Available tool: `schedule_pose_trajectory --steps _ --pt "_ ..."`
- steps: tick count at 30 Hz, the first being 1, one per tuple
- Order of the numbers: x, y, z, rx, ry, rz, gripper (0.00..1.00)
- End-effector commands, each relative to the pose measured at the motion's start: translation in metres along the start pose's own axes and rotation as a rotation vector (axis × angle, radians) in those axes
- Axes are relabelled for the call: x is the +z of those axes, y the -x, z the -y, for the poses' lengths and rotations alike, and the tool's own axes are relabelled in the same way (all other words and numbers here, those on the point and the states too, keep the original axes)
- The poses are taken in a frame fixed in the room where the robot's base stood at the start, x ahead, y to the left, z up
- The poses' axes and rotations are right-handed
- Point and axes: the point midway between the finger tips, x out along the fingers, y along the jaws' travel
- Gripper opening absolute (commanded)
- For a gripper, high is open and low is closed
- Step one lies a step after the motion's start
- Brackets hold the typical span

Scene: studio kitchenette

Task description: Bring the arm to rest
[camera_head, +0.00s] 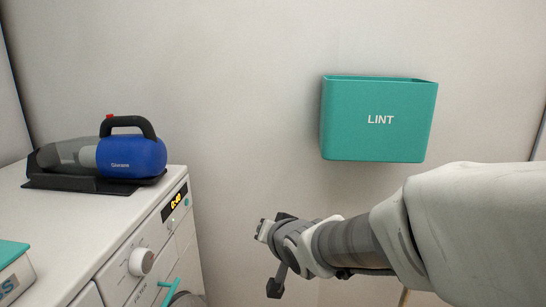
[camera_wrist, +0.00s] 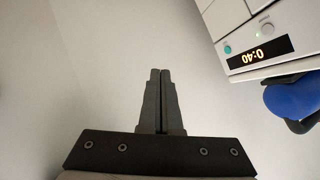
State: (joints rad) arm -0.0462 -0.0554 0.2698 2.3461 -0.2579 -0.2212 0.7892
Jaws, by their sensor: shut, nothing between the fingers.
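My gripper shows in the wrist view (camera_wrist: 160,74) with its two dark fingers together and nothing between them. In the head view my arm reaches in from the right. Its wrist end is in front of the wall, below the lint bin and to the right of the white machine. The fingers are hard to make out in that view. The gripper is apart from the machine and the bin, as far as I can see.
A white machine (camera_head: 112,215) with a display reading 0:40 (camera_head: 174,203) stands at the left. A blue handheld vacuum (camera_head: 131,154) lies in a black cradle on top. A teal LINT bin (camera_head: 378,143) hangs on the wall. A teal-lidded box (camera_head: 12,272) is cut off at lower left.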

Motion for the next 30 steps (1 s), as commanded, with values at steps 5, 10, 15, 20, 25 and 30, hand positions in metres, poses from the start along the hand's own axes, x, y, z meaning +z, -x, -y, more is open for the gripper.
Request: schedule_pose_trajectory --steps 5,10,15,20,25,30 --pt "-0.01 0.065 -0.053 0.216 0.12 0.052 0.0" --pt "0.003 0.131 -0.093 0.361 0.19 0.166 0.0" --pt "0.032 0.191 -0.115 0.422 0.23 0.305 0.0" --pt "0.063 0.237 -0.124 0.416 0.255 0.427 0.0" --pt "0.047 0.265 -0.109 0.407 0.266 0.473 0.0" --pt "0.018 0.283 -0.091 0.407 0.266 0.473 0.0"
